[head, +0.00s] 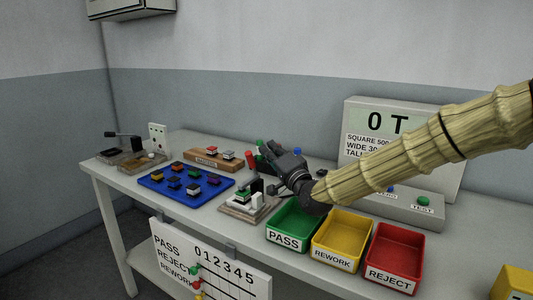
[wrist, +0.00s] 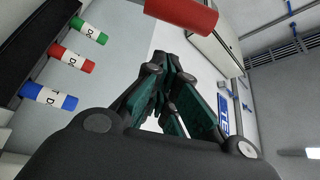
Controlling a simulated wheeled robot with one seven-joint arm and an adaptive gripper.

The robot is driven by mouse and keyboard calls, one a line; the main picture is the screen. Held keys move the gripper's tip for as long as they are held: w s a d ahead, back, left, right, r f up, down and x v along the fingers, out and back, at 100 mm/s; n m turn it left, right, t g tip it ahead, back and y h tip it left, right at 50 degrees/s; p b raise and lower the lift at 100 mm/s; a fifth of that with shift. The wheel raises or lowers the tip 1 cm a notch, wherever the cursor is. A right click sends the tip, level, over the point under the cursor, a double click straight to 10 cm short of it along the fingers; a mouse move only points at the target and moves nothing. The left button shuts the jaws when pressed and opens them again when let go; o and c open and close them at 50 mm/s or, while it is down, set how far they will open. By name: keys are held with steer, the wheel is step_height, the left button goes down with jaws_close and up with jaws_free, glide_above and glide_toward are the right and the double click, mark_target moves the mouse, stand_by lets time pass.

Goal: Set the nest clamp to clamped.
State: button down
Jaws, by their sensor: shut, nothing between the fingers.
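The nest clamp appears to be the small fixture (head: 232,209) in the middle of the table, with a pale base and a green-and-white piece in it. A red handle (head: 252,158) stands up, slightly tilted, at its back; a red cylinder in the wrist view (wrist: 182,12) looks like this handle. My gripper (head: 264,150) is just right of the handle, above the bench, with its fingers shut and empty. In the wrist view the fingers (wrist: 163,68) meet below the red cylinder, apart from it.
Green (head: 284,238), yellow (head: 333,257) and red (head: 388,276) bins line the front edge. A blue tray (head: 164,199) with several blocks lies left, a wooden holder (head: 203,165) behind it. A lever fixture (head: 124,134) stands far left. A tester (head: 358,106) stands behind my arm.

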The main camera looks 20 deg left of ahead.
steer(key=v, duration=0.9)
steer(key=shift+d+r, duration=0.3)
steer(key=shift+d, duration=0.25)
steer(key=shift+w, duration=0.2)
